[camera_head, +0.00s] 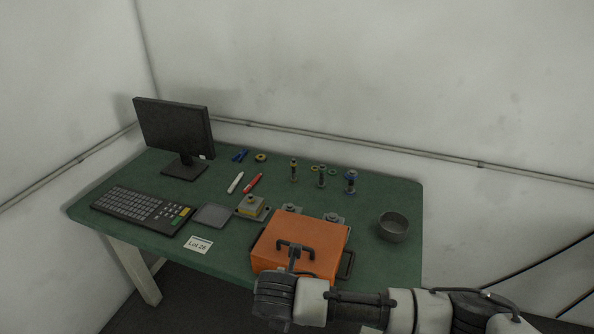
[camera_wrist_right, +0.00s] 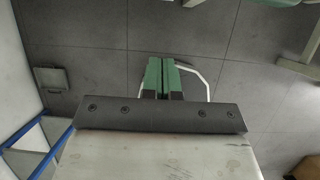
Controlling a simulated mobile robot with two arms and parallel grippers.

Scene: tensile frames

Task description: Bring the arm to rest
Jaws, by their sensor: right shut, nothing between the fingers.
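My right arm (camera_head: 400,308) comes in from the right along the bottom of the head view, in front of the table's near edge. Its wrist end overlaps the lower left of the orange case in the picture. In the right wrist view my right gripper (camera_wrist_right: 162,65) has its two green fingers together, with nothing between them. Grey floor tiles show beyond the fingertips. The fingers cannot be made out clearly in the head view. My left gripper is in neither view.
The green table (camera_head: 245,240) bears an orange case (camera_head: 305,240) with a dark handle, a round grey bowl (camera_head: 393,227), a keyboard (camera_head: 140,208), a monitor (camera_head: 175,128) and small parts. In the wrist view a blue frame (camera_wrist_right: 55,150) stands at lower left.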

